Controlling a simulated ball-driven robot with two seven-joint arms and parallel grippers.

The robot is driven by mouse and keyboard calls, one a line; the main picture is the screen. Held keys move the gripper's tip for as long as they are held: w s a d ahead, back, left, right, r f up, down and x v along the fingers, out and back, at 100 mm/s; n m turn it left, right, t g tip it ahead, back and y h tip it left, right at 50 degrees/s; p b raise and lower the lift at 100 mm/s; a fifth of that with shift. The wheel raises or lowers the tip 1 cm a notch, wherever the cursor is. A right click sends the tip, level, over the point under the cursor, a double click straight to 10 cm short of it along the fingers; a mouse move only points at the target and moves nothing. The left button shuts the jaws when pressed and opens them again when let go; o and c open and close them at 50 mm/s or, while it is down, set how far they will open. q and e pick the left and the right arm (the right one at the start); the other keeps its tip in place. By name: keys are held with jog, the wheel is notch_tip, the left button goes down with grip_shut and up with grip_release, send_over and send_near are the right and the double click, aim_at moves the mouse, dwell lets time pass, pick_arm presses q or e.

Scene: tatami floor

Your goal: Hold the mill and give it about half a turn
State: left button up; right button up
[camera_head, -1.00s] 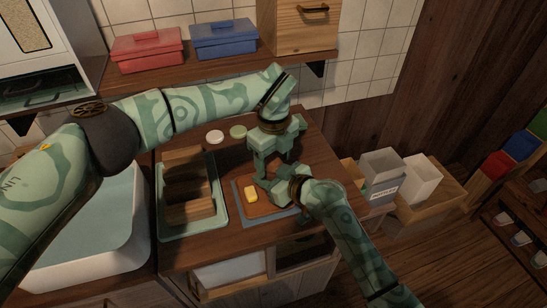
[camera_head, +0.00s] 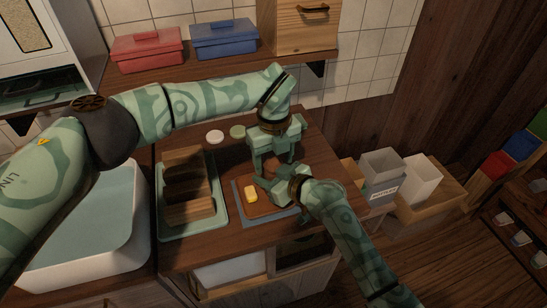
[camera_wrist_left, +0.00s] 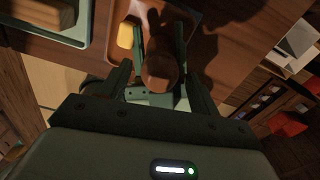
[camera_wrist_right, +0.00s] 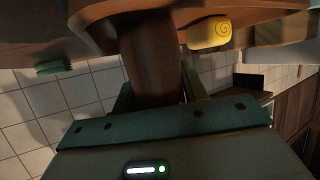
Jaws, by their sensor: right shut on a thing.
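The mill is a brown wooden column (camera_wrist_right: 152,60) in the right wrist view, and its rounded top (camera_wrist_left: 160,72) shows in the left wrist view. It stands by the cutting board and is mostly hidden by my grippers in the head view. My right gripper (camera_head: 270,184) is shut on the mill's body, low down from the right. My left gripper (camera_head: 277,168) points down over the mill's top, its two fingers on either side of it. The left jaws look open around the top; contact cannot be told.
A yellow block (camera_head: 251,194) sits beside the mill on the board (camera_head: 240,186). A green tray (camera_head: 163,231) with dark wooden blocks lies to the left, near a white sink (camera_head: 120,260). Two small discs lie behind. Grey and white bins (camera_head: 382,172) stand to the right.

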pick_arm(q)
notch_tip(320, 180, up, 12)
dwell(0.6)
jog(key=shift+d+r, duration=0.1)
jog(key=shift+d, duration=0.05)
jog(key=t+y, duration=0.2)
send_near(275, 159)
notch_tip(275, 159, up, 2)
jog(key=s+d, duration=0.2)
jog(key=w+a+f+n, duration=0.1)
jog(key=f, duration=0.2)
jog(key=w+a+f+n+y, duration=0.1)
jog(key=f+n, duration=0.1)
jog(key=f, duration=0.2)
jog(key=a+f+n, duration=0.1)
jog(key=f, duration=0.3)
jog(key=shift+w+a+f+n+t, duration=0.2)
jog(key=shift+w+n+t, duration=0.1)
jog(key=shift+w+t, duration=0.1)
